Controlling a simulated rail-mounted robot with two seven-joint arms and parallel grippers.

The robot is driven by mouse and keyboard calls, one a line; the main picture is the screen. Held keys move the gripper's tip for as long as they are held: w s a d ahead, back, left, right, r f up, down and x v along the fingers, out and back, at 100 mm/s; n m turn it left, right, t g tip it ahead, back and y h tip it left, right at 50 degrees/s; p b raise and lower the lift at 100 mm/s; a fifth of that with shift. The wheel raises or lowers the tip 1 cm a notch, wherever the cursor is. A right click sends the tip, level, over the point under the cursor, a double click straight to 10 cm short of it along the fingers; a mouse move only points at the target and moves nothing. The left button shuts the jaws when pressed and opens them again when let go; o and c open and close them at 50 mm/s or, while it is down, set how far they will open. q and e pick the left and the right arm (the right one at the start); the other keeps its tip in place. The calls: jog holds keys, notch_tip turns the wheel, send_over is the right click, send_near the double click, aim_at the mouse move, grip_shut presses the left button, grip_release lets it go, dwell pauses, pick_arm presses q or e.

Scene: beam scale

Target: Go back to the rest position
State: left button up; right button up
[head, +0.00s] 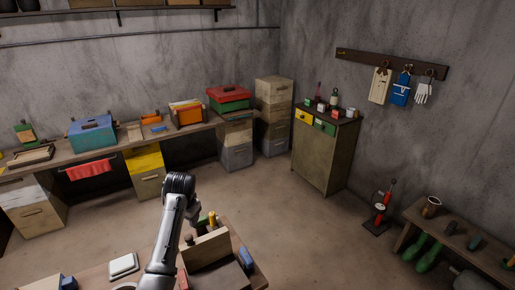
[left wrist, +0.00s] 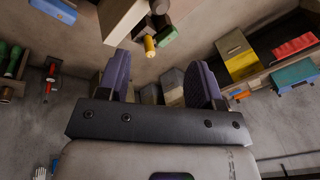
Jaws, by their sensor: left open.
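The wrist view is turned over, with the room's wall at the bottom. The wooden box and a yellow handle (left wrist: 150,46) appear beyond the fingers, apart from them. My right gripper is in neither view.
The near table holds a white scale-like pad (head: 123,265) and a blue item (head: 246,257). A long workbench (head: 112,149) with boxes runs along the back wall. A green cabinet (head: 322,160) and a low bench (head: 460,245) stand right. Open floor lies between.

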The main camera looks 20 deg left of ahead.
pick_arm(q)
notch_tip(320, 180, up, 14)
jog(key=w+d+n+t, duration=0.1)
jog(key=d+n+t, duration=0.15)
jog(key=t, duration=0.35)
jog(key=s+d+r+t, duration=0.4)
jog(key=s+r, duration=0.2)
jog(key=s+d+f+m+g+h+p, duration=0.1)
jog(key=s+d+f+g+p, duration=0.1)
jog(key=s+f, duration=0.8)
jog(key=s+d+f+m+g+p, duration=0.1)
jog(key=s+d+f+g, duration=0.2)
jog(key=s+f, duration=0.7)
jog(key=s+d+f+m+g+h+p, duration=0.1)
jog(key=s+d+f, duration=0.4)
jog(key=s+f, duration=0.6)
jog(key=s+g+p, duration=0.1)
jog(key=s+g, duration=0.1)
jog(key=s, duration=0.7)
jog(key=shift+s+d+g+h+p, duration=0.3)
jog(key=shift+d, duration=0.05)
